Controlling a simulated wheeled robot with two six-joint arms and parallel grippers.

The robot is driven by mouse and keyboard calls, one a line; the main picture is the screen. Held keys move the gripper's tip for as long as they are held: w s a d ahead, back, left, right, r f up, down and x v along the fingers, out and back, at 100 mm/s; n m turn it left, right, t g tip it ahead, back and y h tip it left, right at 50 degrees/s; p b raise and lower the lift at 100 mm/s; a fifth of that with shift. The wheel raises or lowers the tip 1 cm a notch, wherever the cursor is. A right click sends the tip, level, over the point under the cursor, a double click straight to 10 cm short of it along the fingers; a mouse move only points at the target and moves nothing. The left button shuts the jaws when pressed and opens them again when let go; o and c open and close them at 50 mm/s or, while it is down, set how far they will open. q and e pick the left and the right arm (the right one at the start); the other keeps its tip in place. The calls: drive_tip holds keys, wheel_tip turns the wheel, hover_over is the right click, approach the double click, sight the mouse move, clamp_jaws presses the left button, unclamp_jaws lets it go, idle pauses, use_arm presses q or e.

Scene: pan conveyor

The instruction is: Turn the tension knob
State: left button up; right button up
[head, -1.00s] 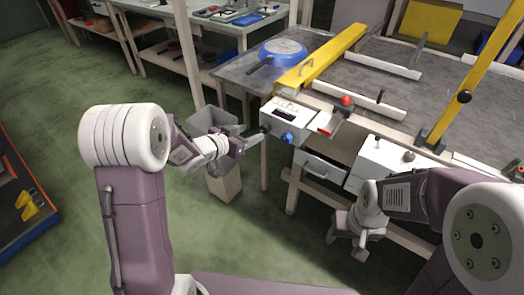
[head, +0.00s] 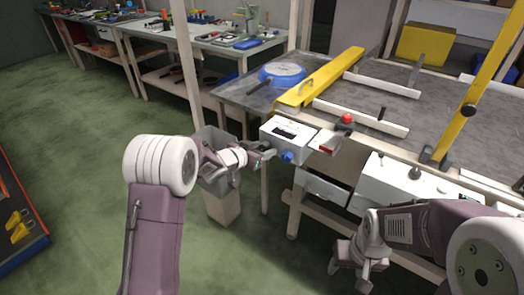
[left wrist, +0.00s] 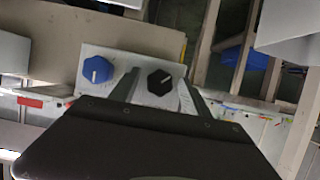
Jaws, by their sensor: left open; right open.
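A white control box (head: 288,132) sits at the near left corner of the grey table. Its front carries a blue knob (head: 288,157), which also shows in the left wrist view (left wrist: 97,69), and a black knob (left wrist: 160,82) with a white pointer line. No label shows which one is the tension knob. My left gripper (head: 268,155) is open at the box front, its fingers on either side of the black knob in the left wrist view; contact cannot be told. In the head view the gripper hides the black knob. My right gripper (head: 352,270) is open and empty, low in front of the table.
A grey bin (head: 214,140) stands behind my left wrist.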

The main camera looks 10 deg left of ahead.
use_arm(q)
clamp_jaws()
drive_tip(key=shift+f+m+b, duration=0.2)
drive_tip(key=shift+m+b, duration=0.1)
drive_tip(key=shift+b, duration=0.6)
drive_tip(key=m+t+y+b, duration=0.1)
drive_tip(key=m+y+b, duration=0.1)
drive_tip(key=b, duration=0.5)
drive_tip(key=shift+d+f+m+b, duration=0.1)
drive_tip(key=shift+m+b, duration=0.3)
drive_tip(key=shift+s+r+m+t+b, duration=0.1)
drive_tip(key=shift+r+m+t+b, duration=0.2)
drive_tip(key=shift+b, duration=0.35)
unclamp_jaws()
